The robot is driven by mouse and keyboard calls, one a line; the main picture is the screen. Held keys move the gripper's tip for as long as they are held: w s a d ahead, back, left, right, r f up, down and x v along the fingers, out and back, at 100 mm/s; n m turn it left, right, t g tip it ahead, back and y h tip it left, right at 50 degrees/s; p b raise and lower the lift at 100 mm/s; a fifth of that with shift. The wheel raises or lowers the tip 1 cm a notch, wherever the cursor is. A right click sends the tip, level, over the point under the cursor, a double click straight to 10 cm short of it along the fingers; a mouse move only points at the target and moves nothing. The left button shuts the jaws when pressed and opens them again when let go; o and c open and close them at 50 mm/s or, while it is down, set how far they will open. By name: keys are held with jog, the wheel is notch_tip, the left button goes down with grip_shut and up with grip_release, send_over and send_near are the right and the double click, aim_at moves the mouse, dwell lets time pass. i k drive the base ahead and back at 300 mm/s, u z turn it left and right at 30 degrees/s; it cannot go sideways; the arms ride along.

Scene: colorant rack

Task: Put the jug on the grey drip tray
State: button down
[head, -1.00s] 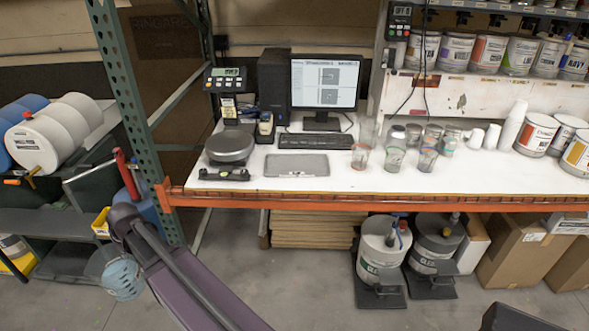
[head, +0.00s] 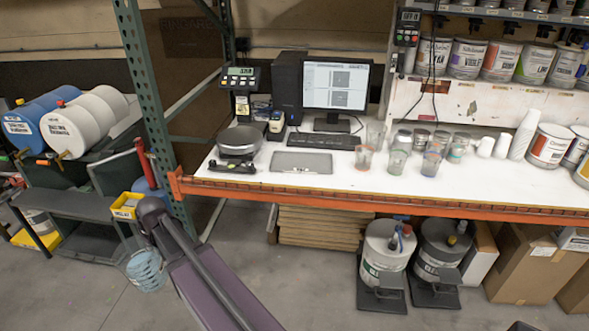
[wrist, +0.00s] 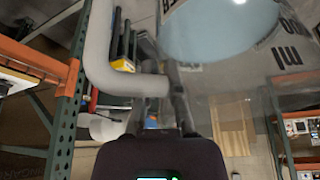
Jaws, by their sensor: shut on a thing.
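The jug (head: 147,272) is clear with pale blue contents. In the head view it hangs above the floor beside my arm, left of the bench. The wrist view shows its clear wall and dark lettering (wrist: 287,54) close up, with the pale grey handle at left (wrist: 100,50). My gripper (wrist: 178,95) is shut on the handle; the exact contact is partly hidden. In the head view the fingers are hidden by my arm.
The white bench (head: 270,184) has an orange front beam and a green post (head: 150,90) at its left. A round scale (head: 240,142) and several cups (head: 398,162) flank the tray. Drums (head: 80,122) lie over a grey shelf (head: 70,203) at left. Cans stand beneath the bench.

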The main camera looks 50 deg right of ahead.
aim_at(307, 163)
jog(key=u, duration=0.05)
jog(key=k, duration=0.95)
jog(key=z, duration=1.4)
jog(key=i, duration=0.55)
jog(key=z, duration=0.05)
